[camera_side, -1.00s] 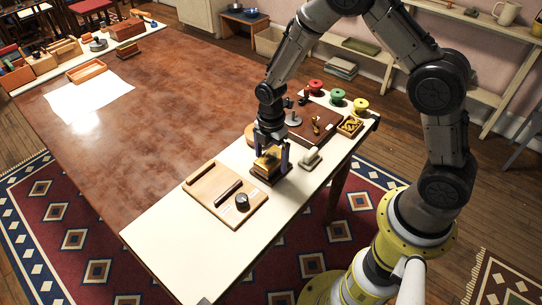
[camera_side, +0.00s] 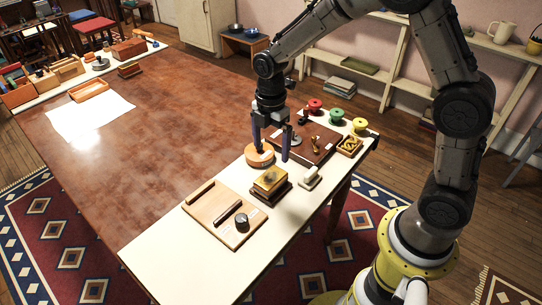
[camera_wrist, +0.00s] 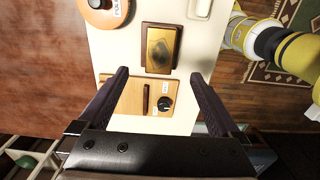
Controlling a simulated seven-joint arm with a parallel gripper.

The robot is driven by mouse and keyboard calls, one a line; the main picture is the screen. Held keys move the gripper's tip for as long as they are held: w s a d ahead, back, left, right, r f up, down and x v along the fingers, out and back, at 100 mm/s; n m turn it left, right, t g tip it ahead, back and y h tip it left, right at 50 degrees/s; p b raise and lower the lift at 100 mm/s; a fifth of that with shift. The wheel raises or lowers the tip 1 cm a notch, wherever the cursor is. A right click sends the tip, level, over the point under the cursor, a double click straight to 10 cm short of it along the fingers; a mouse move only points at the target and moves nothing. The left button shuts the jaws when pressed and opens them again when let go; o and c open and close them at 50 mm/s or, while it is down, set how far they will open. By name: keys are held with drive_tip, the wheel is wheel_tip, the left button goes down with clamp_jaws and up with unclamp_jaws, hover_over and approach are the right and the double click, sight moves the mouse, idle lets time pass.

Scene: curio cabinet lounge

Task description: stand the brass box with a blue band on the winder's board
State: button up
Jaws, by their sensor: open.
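A squat brass box (camera_side: 270,178) rests on a dark brown base (camera_side: 286,190) near the middle of the cream strip. The wrist view shows this box (camera_wrist: 161,47) from above, with a dark oval on its top. I cannot make out a blue band. A light wooden board (camera_side: 205,205) with a bar, a dark knob and a pale label lies in front of it. I cannot tell which surface is the winder's board. My gripper (camera_side: 270,150) is open and empty, above and behind the box. Its fingers also show in the wrist view (camera_wrist: 160,75).
An orange round piece (camera_side: 260,155) sits close behind the box. A pale block (camera_side: 309,178) is to its right. A dark board (camera_side: 318,142), a small tray (camera_side: 350,146) and coloured spools (camera_side: 337,114) lie farther back. The strip's near left end is clear.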

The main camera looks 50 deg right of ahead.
drive_tip(key=s+r+m+t, duration=0.1)
drive_tip(key=s+r+m, duration=0.35)
drive_tip(key=r, duration=0.35)
drive_tip(key=s+d+r+m+t, duration=0.1)
drive_tip(key=s+r+m+t, duration=0.1)
drive_tip(key=s+m, duration=0.4)
drive_tip(key=s+d+r+m+t, duration=0.1)
drive_tip(key=s+r+m, duration=0.4)
drive_tip(key=s, duration=0.7)
drive_tip(key=shift+s+r+m+t, duration=0.3)
drive_tip(key=shift+m+t, duration=0.5)
drive_tip(key=shift+m, duration=0.45)
